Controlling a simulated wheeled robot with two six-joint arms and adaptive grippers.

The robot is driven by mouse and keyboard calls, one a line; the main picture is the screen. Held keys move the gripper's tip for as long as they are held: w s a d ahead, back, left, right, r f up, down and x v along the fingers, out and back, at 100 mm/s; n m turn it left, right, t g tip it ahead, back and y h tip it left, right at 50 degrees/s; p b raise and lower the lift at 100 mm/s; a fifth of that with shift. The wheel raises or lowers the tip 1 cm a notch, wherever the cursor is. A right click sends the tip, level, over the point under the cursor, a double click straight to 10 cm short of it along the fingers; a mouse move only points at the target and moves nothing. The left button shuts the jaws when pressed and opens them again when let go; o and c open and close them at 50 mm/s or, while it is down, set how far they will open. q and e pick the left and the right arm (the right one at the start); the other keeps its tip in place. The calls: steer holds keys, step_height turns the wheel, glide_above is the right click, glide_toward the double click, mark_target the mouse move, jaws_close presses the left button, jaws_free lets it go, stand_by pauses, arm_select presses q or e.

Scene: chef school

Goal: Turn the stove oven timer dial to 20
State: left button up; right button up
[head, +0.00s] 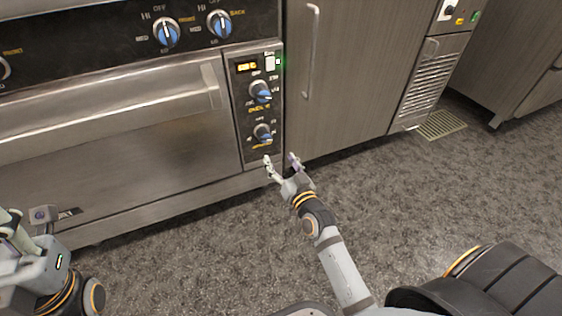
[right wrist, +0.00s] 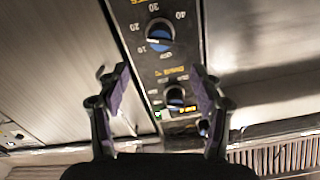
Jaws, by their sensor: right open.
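The stove oven (head: 130,140) has a narrow control panel at its right end with two blue-and-black dials. The lower one is the timer dial (head: 263,132); it also shows in the right wrist view (right wrist: 160,36), with marks 10, 20, 30 and 40 around it. I cannot tell exactly which mark it points to. The upper dial (head: 260,91) sits above it. My right gripper (head: 280,160) is open and empty, just below and right of the timer dial, apart from it. My left gripper (head: 12,232) is at the left edge, partly cut off.
Two more blue dials (head: 167,33) (head: 219,23) sit on the stove's upper front. The oven door handle (head: 110,98) runs left of the panel. A cabinet (head: 350,70) with a vertical handle (head: 311,50) stands to the right. The grey floor (head: 430,190) in front is clear.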

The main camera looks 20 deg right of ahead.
mark_target(267, 140)
steer(key=shift+n, duration=0.6)
steer(key=w, duration=1.3)
steer(key=shift+a+f, duration=0.15)
steer(key=shift+a, duration=0.1)
steer(key=shift+c, duration=0.4)
